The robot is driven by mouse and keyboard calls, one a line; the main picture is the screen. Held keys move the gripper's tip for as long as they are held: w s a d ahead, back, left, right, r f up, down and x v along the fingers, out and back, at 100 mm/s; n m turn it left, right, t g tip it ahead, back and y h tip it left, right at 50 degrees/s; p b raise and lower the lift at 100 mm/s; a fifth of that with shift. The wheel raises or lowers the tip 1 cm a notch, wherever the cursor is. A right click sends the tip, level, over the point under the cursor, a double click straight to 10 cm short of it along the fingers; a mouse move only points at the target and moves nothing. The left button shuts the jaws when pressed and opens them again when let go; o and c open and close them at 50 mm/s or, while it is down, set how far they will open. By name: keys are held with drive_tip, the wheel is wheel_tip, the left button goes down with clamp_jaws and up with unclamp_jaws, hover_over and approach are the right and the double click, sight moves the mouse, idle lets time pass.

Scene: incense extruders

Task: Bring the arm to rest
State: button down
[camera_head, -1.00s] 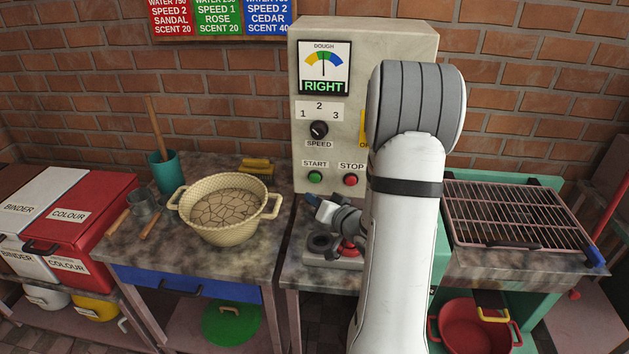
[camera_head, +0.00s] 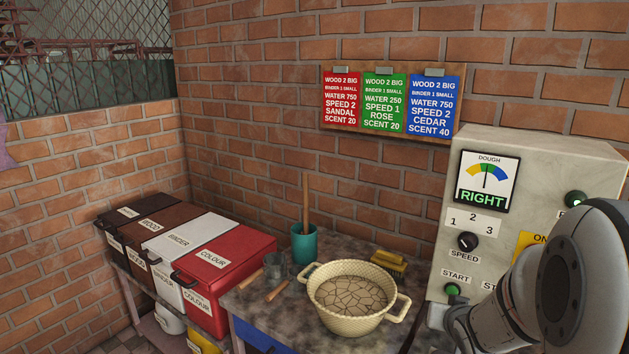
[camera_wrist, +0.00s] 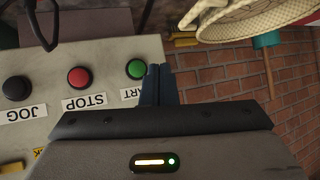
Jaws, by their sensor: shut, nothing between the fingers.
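My gripper (camera_wrist: 157,72) shows in the wrist view with its two dark blue fingers together and nothing between them. In that picture the fingertips appear beside the green START button (camera_wrist: 136,69) on the machine's panel; I cannot tell how far off the panel they are. My arm fills the lower right corner of the head view, in front of part of the machine (camera_head: 540,165). The gripper's fingers cannot be made out there. The dial reads RIGHT.
The red STOP button (camera_wrist: 79,77) and black JOG button (camera_wrist: 17,88) are close by. A cream two-handled basin (camera_head: 345,318) of cracked dough stands left of the machine, near a teal cup (camera_head: 304,246) and yellow brush (camera_head: 389,263). Lidded bins, including a red one (camera_head: 235,262), stand further left.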

drive_tip(key=s+a+r+n+g+y, duration=0.1)
drive_tip(key=s+a+g, duration=0.3)
drive_tip(key=s, duration=0.6)
drive_tip(key=s+a+r+n+g, duration=0.2)
drive_tip(key=s+a+r+g, duration=0.1)
drive_tip(key=s+a, duration=0.6)
drive_tip(key=shift+s+a+r+g+y, duration=0.35)
drive_tip(key=shift+s+g, duration=0.25)
drive_tip(key=shift+s, duration=0.6)
drive_tip(key=shift+d+f, duration=0.1)
drive_tip(key=shift+d, duration=0.05)
